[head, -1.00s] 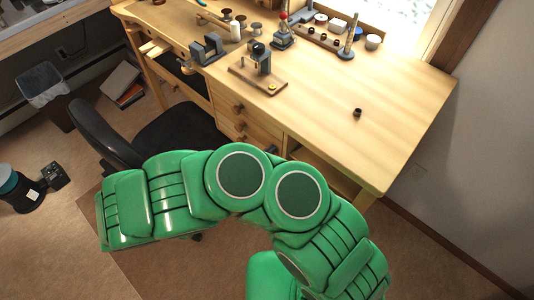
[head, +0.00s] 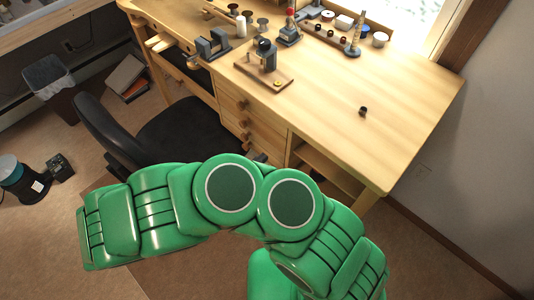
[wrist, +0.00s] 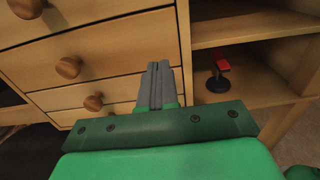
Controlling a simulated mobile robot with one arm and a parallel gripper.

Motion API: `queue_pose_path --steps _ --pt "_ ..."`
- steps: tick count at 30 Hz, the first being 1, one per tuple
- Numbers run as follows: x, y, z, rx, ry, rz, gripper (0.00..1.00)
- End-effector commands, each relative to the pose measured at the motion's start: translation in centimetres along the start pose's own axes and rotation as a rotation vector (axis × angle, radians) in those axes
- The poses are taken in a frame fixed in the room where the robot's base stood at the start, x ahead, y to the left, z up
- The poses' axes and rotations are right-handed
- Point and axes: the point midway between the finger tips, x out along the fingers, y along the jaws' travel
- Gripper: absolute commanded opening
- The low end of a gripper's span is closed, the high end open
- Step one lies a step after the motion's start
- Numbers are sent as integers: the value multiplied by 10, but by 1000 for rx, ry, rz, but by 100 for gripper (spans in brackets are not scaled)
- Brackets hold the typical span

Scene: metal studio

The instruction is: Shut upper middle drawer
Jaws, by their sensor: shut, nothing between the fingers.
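A column of light wood drawers with round brown knobs is built into the workbench. In the wrist view the upper drawer front (wrist: 118,42) has a knob (wrist: 68,67); another knob (wrist: 27,7) is above it and a lower knob (wrist: 93,102) below it. The drawer column also shows in the head view (head: 231,113). The fronts look close to flush; I cannot tell how far any one stands out. My gripper (wrist: 157,66) is shut and empty, in front of the drawers' right side, right of the knobs. My green arm hides it in the head view.
An open shelf cubby (wrist: 240,75) right of the drawers holds a small red-topped black object (wrist: 218,76). A black chair (head: 107,135) stands left of the drawers. The benchtop (head: 355,85) above carries tools and a small dark cup (head: 363,111).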

Motion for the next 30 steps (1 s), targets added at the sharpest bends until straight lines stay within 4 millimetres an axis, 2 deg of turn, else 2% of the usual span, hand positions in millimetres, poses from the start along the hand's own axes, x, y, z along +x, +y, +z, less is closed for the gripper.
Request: queue_pose_path --steps 9,15,21,30 --pt "-46 1 0 3 0 3 0" --pt "-69 1 -1 3 3 2 0" --pt "-78 1 0 2 0 1 0" --pt "-77 0 2 8 2 -9 0"
